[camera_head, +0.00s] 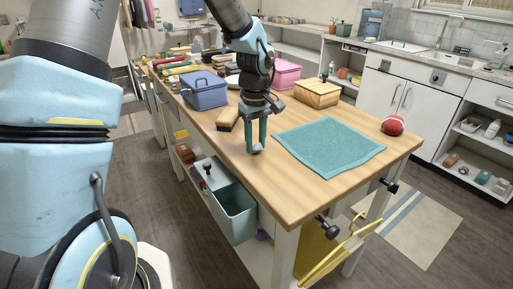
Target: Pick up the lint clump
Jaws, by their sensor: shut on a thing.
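My gripper (257,148) points down over the wooden table (310,190), left of the teal cloth. Its two green fingers are shut on a small greyish lump, the lint clump (258,151), at the fingertips. The clump is tiny here and partly hidden by the fingers. It is at or just above the tabletop; I cannot tell whether it touches.
The teal cloth (328,146) lies flat to the right. A brush (228,118), a blue box (204,91), a pink box (285,73) and a wooden box (317,93) stand behind. A red ball (392,125) sits near the right edge. The front tabletop is clear.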

